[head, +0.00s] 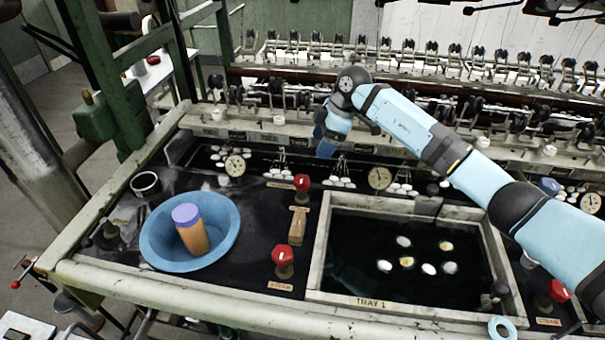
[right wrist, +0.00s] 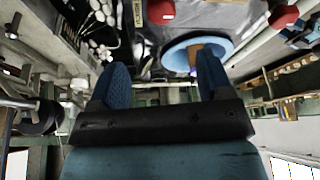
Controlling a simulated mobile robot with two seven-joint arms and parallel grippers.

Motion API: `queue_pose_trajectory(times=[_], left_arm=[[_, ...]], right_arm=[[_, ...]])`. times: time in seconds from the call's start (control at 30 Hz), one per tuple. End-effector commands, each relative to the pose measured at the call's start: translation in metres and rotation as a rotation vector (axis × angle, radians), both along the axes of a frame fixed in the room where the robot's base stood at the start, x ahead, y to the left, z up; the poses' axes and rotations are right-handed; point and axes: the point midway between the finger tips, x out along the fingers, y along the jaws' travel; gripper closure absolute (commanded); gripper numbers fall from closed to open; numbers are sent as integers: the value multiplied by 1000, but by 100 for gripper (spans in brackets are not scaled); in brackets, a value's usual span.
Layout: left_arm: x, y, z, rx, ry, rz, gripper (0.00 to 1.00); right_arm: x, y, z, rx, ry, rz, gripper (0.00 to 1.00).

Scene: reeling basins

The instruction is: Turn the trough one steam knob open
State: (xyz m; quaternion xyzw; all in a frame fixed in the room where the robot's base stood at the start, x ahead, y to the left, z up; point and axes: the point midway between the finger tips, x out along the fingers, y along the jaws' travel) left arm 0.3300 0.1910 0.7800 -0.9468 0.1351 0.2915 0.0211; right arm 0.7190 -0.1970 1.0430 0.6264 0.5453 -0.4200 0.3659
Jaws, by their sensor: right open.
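I cannot tell which is the trough one steam knob. My right gripper (head: 326,146) hangs above the back of the trough, beyond and a little right of the upper knob, apart from both. In the right wrist view its two blue fingers (right wrist: 163,78) are spread with nothing between them. Red knobs also show there, at top middle (right wrist: 160,12) and top right (right wrist: 284,16). My left gripper is out of view.
A blue bowl (head: 157,250) holding an orange cylinder with a purple lid (head: 191,230) stands left of the knobs. Gauges (head: 380,178) and reeling machinery line the back. Another red knob (head: 559,290) is at right.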

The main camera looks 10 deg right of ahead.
Motion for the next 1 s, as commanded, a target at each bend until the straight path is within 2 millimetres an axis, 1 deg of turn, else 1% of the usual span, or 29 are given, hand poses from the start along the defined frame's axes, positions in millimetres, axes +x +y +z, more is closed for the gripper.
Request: queue_pose_trajectory(times=[0.3, 0.5, 0.6, 0.7, 1.0], left_arm=[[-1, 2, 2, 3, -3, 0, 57], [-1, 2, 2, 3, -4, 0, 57], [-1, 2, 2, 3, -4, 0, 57], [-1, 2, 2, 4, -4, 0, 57], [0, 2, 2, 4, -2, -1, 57]], right_arm=[[2, 27, -62, 3, 4, 3, 27], [4, 40, -95, 4, 2, 3, 27], [5, 45, -106, 3, 1, 4, 27], [6, 47, -113, 3, -1, 3, 27], [6, 49, -117, 3, -1, 3, 27]])
